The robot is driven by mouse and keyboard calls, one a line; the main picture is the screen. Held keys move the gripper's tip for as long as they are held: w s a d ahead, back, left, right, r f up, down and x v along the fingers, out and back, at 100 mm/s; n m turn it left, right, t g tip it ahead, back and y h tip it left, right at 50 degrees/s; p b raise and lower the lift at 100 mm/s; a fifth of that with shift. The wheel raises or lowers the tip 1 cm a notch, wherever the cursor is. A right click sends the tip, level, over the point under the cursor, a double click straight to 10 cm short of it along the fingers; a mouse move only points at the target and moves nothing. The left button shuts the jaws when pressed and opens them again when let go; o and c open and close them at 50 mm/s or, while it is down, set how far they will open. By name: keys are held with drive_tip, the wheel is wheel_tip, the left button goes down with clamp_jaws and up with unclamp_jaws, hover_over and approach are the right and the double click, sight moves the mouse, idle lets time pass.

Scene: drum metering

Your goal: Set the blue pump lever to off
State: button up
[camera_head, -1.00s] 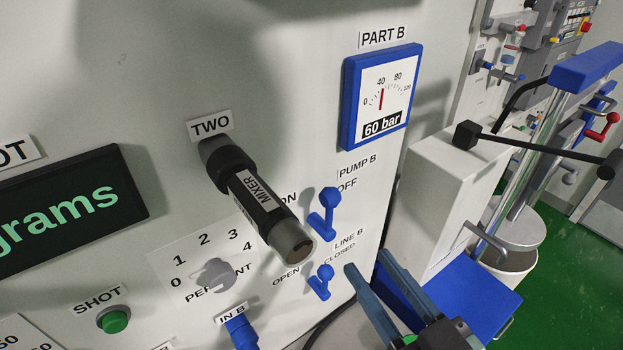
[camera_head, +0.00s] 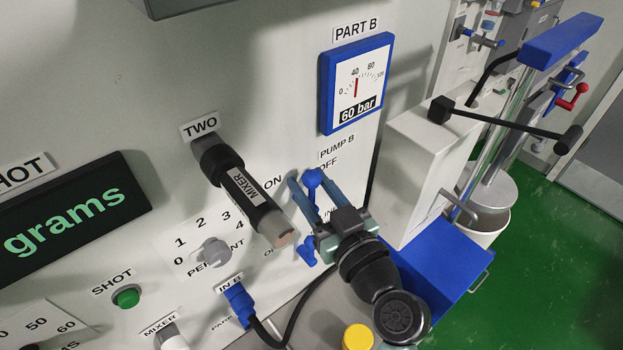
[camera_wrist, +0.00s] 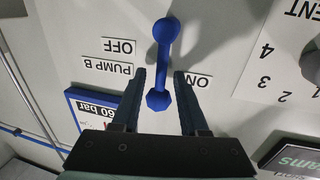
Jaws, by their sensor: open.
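The blue pump lever (camera_head: 312,179) is on the white panel below the PUMP B label, between the ON and OFF labels. In the wrist view, which is upside down, the lever (camera_wrist: 162,65) shows as a stem with a knob at each end. My gripper (camera_head: 307,183) is open at the lever; its fingers (camera_wrist: 160,73) lie one on each side of the lever's lower end in the wrist view. A gap shows on both sides, and I cannot tell if either finger touches. My gripper hides part of the lever in the head view.
The black mixer tube (camera_head: 253,205) juts out just left of my gripper. A second blue lever (camera_head: 308,250), for line B, sits just below. The Part B gauge (camera_head: 357,84) reads 60 bar above.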

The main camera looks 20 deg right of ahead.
clamp_jaws()
